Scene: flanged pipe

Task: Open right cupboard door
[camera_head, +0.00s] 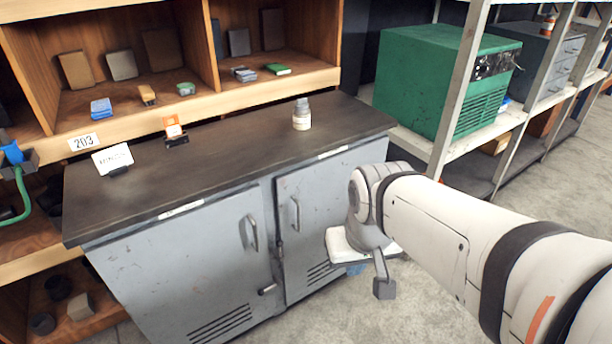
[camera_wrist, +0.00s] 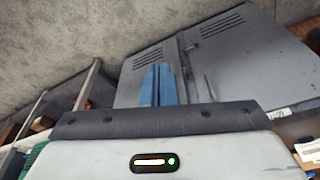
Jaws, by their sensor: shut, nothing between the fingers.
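The grey metal cupboard has two doors under a dark worktop. The right door (camera_head: 325,210) has an upright bar handle (camera_head: 295,213) near its left edge and looks shut or nearly so. My gripper (camera_head: 355,268) is in front of this door's lower right part, right of the handle and apart from it. Its blue fingers show together and empty in the wrist view (camera_wrist: 158,84). That view is upside down, with the right door (camera_wrist: 145,68) behind and left of the fingers. My arm hides part of the cupboard's right end.
The left door (camera_head: 190,265) has its own handle (camera_head: 250,232). A small bottle (camera_head: 301,116) and a sign (camera_head: 113,159) stand on the worktop (camera_head: 220,150). A green machine (camera_head: 440,85) sits on metal shelving at right. Bare floor lies before the cupboard.

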